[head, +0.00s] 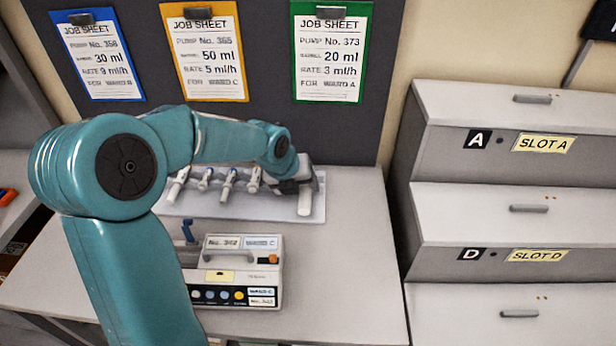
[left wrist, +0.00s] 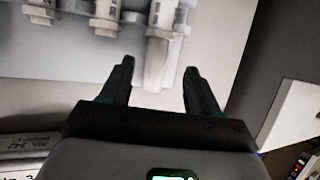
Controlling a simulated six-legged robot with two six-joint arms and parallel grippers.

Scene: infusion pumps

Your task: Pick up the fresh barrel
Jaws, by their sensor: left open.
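Several white barrels lie in a row on a pale tray (head: 260,212) at the back of the table. The rightmost barrel (head: 305,203) is the widest; my left gripper (head: 302,182) hangs over its upper part and hides some of it. In the left wrist view this barrel (left wrist: 157,62) lies ahead, between the lines of my open fingers (left wrist: 158,80), and they do not appear closed on it. Other barrels (left wrist: 107,15) lie to its left. I cannot read a mark that tells which is the fresh one. My right gripper is not in view.
A pump (head: 235,275) with a handle and coloured buttons stands in front of the tray. Three job sheets (head: 330,55) hang on the dark board behind. Stepped units marked Slot A (head: 542,144) and Slot D (head: 537,256) stand at right. The table's right front is clear.

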